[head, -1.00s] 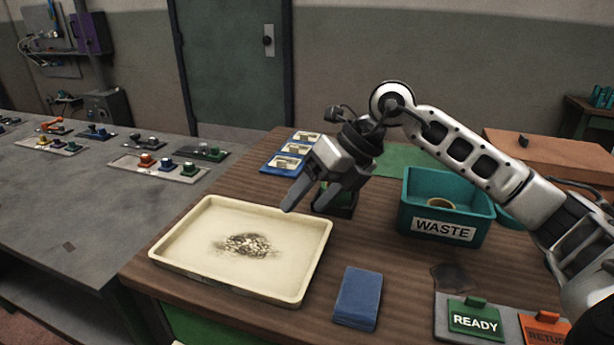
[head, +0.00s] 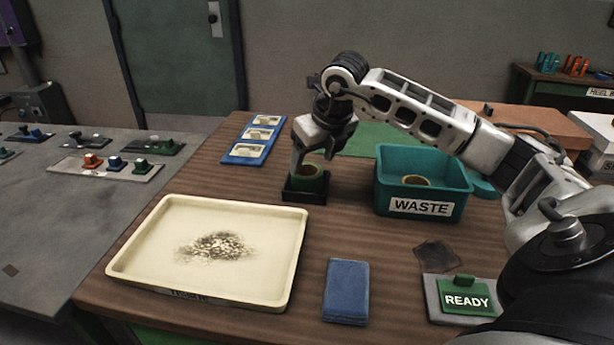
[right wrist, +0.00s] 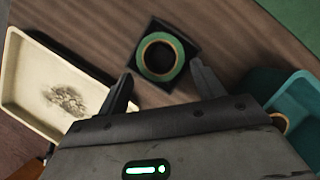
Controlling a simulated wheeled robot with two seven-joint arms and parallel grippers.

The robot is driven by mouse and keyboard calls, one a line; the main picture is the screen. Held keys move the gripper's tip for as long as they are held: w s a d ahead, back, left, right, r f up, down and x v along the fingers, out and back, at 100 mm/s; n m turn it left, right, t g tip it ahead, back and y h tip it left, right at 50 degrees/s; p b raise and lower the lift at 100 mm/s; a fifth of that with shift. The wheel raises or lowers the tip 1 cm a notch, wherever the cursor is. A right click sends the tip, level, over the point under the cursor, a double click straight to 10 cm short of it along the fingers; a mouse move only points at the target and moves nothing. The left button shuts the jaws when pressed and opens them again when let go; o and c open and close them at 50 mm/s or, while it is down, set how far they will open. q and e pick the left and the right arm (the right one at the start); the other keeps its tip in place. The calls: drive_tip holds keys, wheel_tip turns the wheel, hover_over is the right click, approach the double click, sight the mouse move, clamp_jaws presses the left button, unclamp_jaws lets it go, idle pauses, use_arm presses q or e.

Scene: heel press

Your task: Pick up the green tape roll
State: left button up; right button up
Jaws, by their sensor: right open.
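The green tape roll (head: 309,178) sits in a small dark square holder (head: 304,197) on the wooden table, between the cream tray and the waste bin. In the right wrist view the roll (right wrist: 160,57) shows as a green ring with a tan inner core. My right gripper (head: 312,168) points down at the roll. In the right wrist view its two fingers (right wrist: 160,82) are spread apart with nothing between them, one toward each side of the roll. I cannot tell whether a finger touches it. My left gripper is not in view.
The teal WASTE bin (head: 421,186), with a tan ring inside, stands close right of the holder. A cream tray (head: 118,262) with grey debris lies at front left. A blue pad (head: 346,291) and a READY card (head: 466,299) lie in front. Blue card strip (head: 236,157) is behind.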

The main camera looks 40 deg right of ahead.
sight(309, 171)
drive_tip(key=shift+w+f, duration=0.15)
drive_tip(key=shift+f, duration=0.3)
drive_tip(key=p+x, duration=0.1)
drive_tip(key=x, duration=0.3)
drive_tip(key=shift+f, duration=0.1)
drive_tip(key=shift+d, duration=0.1)
drive_tip(key=c, duration=0.7)
